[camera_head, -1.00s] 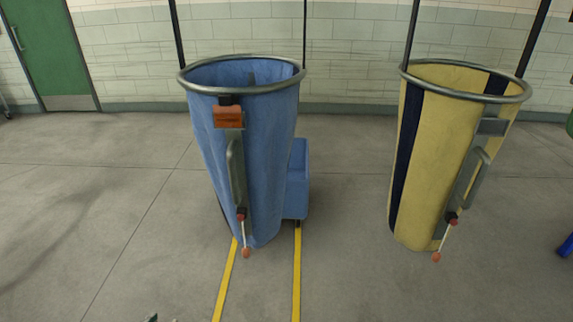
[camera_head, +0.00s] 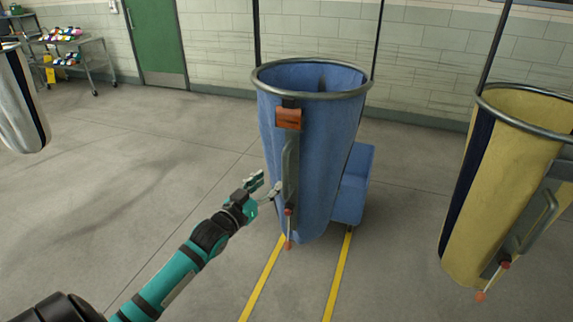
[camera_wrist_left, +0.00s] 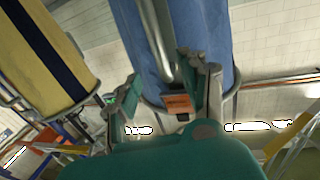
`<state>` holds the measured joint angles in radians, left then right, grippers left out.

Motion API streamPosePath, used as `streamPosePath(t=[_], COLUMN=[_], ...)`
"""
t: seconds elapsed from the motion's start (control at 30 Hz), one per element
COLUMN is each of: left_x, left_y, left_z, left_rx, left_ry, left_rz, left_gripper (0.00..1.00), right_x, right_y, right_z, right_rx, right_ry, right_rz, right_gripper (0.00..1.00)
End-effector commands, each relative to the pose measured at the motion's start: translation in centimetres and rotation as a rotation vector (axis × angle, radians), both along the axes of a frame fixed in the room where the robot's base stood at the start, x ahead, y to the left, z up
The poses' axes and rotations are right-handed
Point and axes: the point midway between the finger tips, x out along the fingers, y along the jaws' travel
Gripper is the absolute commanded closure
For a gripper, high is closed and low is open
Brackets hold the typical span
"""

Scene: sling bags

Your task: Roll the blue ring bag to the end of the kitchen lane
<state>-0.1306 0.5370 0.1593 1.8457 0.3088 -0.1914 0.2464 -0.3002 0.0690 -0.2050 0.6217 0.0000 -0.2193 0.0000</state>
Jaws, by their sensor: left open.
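The blue ring bag (camera_head: 335,140) hangs from a grey metal ring between dark straps, above a floor lane marked by two yellow lines (camera_head: 265,275). On its front are an orange tag (camera_head: 288,119), a grey upright handle (camera_head: 290,170) and a thin red-tipped pull below. My left gripper (camera_head: 264,187) is open just left of the handle. In the left wrist view, the handle (camera_wrist_left: 158,35) runs up between the spread fingers of my left gripper (camera_wrist_left: 165,88), in front of the blue bag (camera_wrist_left: 212,28). Whether a finger touches it I cannot tell. My right gripper is out of view.
A blue box (camera_head: 355,185) stands close behind the bag at its right. A yellow and navy striped bag (camera_head: 500,170) hangs at right. A pale striped bag (camera_head: 15,105) hangs at far left. A cart (camera_head: 75,65) stands by the green door. Floor at left is clear.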

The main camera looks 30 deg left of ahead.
Motion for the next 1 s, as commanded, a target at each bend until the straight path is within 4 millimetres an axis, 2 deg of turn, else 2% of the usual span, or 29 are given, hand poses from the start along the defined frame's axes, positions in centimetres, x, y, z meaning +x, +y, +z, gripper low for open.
streamPosePath(t=[0.03, 0.2, 0.4, 0.6, 0.87, 0.9, 1.0], left_x=[1.3, 4.9, 8.1, 9.6, 9.7, 9.7, 9.7], left_y=[0.1, 0.2, 0.4, 0.4, 0.4, 0.4, 0.4], left_z=[0.4, 0.3, 0.1, 0.0, 0.0, 0.0, 0.0], left_rx=[0.001, 0.000, 0.000, 0.001, 0.001, 0.001, 0.000], left_ry=[-0.002, -0.001, 0.000, -0.001, 0.000, 0.000, 0.000], left_rz=[0.001, 0.001, 0.001, 0.001, 0.000, 0.000, 0.000], left_gripper=[0.56, 0.56, 0.56, 0.56, 0.56, 0.57, 0.71], right_x=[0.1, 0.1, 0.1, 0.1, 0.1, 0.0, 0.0], right_y=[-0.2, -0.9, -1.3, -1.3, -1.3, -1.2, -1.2], right_z=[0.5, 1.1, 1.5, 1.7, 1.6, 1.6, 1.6], right_rx=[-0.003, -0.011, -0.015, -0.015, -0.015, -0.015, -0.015], right_ry=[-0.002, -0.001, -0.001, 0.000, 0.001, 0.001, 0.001], right_rz=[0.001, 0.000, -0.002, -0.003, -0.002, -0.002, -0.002], right_gripper=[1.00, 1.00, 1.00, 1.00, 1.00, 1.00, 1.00])
